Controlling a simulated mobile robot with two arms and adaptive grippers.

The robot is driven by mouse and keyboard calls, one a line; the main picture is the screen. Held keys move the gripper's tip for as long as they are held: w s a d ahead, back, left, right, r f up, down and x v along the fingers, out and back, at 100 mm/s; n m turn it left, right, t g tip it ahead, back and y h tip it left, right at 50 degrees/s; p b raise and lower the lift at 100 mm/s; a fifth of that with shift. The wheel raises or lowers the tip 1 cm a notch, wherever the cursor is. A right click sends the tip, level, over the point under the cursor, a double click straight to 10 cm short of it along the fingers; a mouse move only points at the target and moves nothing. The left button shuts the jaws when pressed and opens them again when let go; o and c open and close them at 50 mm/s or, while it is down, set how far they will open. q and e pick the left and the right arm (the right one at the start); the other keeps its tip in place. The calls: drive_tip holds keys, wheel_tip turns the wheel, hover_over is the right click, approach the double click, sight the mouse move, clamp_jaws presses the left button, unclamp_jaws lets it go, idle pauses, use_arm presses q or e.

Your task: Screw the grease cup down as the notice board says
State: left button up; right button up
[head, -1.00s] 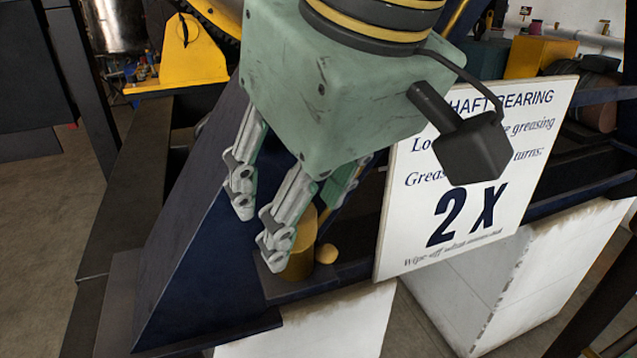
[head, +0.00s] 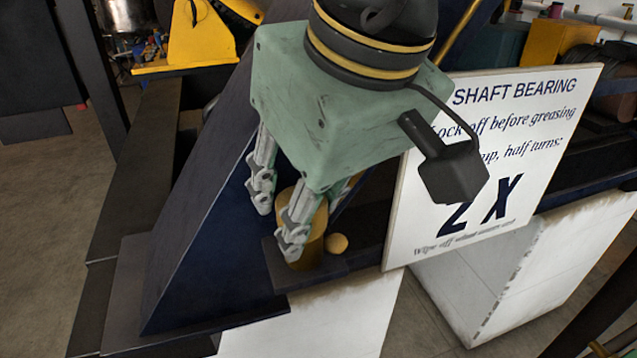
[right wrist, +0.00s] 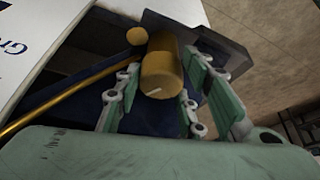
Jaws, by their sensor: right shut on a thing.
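The grease cup is a brass cylinder (head: 316,238) on a dark ledge beside the dark blue frame. It also shows in the right wrist view (right wrist: 162,66), with a small pale mark on its near end. My right gripper (head: 277,225) comes down from above and is shut on the cup, one finger on each side. In the right wrist view the gripper (right wrist: 163,82) has the cup between its fingers. The white notice board (head: 563,110) reads SHAFT BEARING, half turns, 2 X; my gripper's camera covers part of it. My left gripper is not in view.
A small brass ball (head: 337,243) sits close to the cup. The notice board stands close on the right of my right gripper. The dark blue frame (head: 205,235) slopes up on its left. A brass pipe (right wrist: 65,95) runs near the fingers in the right wrist view.

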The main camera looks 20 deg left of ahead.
drive_tip(key=shift+f+m+b, duration=0.15)
drive_tip(key=shift+m+b, duration=0.35)
drive_tip(key=shift+m, duration=0.1)
drive_tip(key=shift+r+m+t+h, duration=0.2)
drive_tip(key=shift+m+t+h, duration=0.3)
drive_tip(key=shift+m, duration=0.5)
drive_tip(key=o, duration=1.1)
drive_tip(key=shift+w, duration=0.1)
drive_tip(key=v, duration=1.2)
